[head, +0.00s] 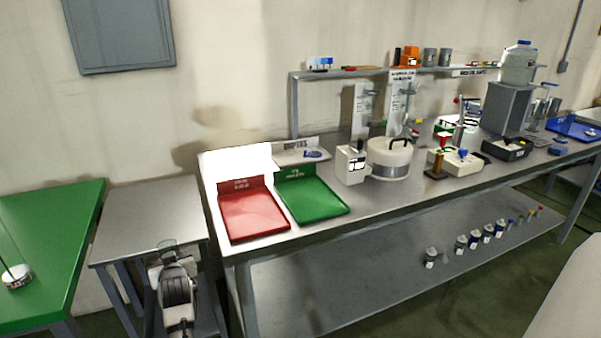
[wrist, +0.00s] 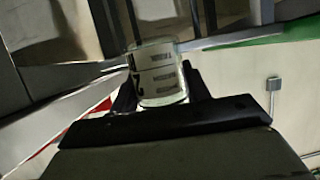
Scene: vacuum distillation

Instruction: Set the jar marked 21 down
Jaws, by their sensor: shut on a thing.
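A small clear jar with a white printed label (wrist: 160,75) sits between the two dark fingers of my gripper (wrist: 158,92) in the wrist view. My gripper is shut on it. In the head view the jar's glass top (head: 167,245) shows just above my gripper (head: 168,258), in front of the small grey metal table (head: 150,210). Most of the jar is hidden there by my gripper. I cannot tell whether the jar touches any surface.
The small grey table top is bare. A green table (head: 50,235) with a round tin (head: 17,277) is on the left. On the right, the long bench holds a red tray (head: 253,215), a green tray (head: 311,196) and a round white pot (head: 390,158). Several small jars line its lower shelf.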

